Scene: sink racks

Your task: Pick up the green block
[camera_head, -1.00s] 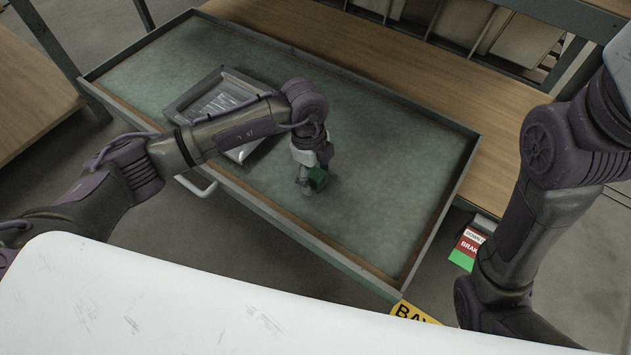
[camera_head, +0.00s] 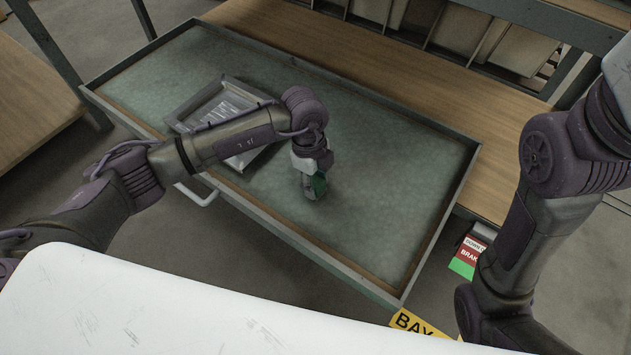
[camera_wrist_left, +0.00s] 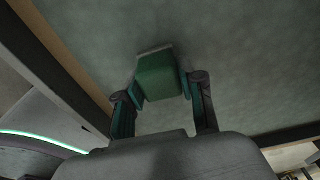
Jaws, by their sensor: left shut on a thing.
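The green block (camera_head: 318,184) is at my left gripper (camera_head: 313,187) over the green-grey bottom of the open drawer. In the left wrist view the green block (camera_wrist_left: 159,76) sits between the two fingers of my left gripper (camera_wrist_left: 160,92), which is shut on it. In the head view the gripper hides part of the block. I cannot tell whether the block touches the drawer bottom. My right arm shows at the right edge of the head view, but its gripper is out of view.
The drawer (camera_head: 400,200) has raised metal walls around it and a white handle (camera_head: 197,193) at its front. A grey framed tray (camera_head: 222,100) lies in it, partly behind my left arm. The drawer's right part is clear. A wooden shelf (camera_head: 340,47) runs behind it.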

